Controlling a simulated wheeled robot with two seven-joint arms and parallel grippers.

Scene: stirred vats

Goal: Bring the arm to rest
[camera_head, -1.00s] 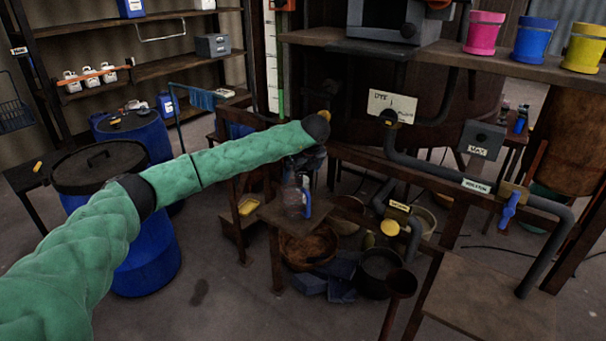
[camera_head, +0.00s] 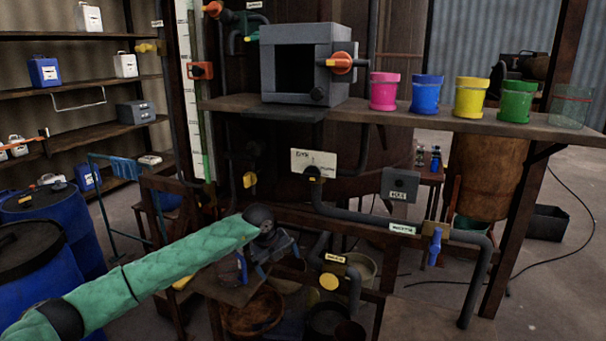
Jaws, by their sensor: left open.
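My left arm (camera_head: 165,260), in a green padded sleeve, comes in from the lower left. Its dark wrist ends in my left gripper (camera_head: 272,250), which is open with nothing seen between its fingers. The gripper hangs in front of the vat stand, near a small wooden stool (camera_head: 225,288). Something with a blue handle (camera_head: 241,268) stands on the stool, partly hidden by the arm; I cannot tell whether the gripper touches it. My right gripper does not show.
A wooden shelf (camera_head: 425,117) above holds a grey box (camera_head: 298,85) and pink, blue, yellow and green pots. Grey pipes with a blue-handled valve (camera_head: 436,246) run at the right. Blue drums (camera_head: 70,235) stand at the left. Bowls (camera_head: 252,312) lie below the stool.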

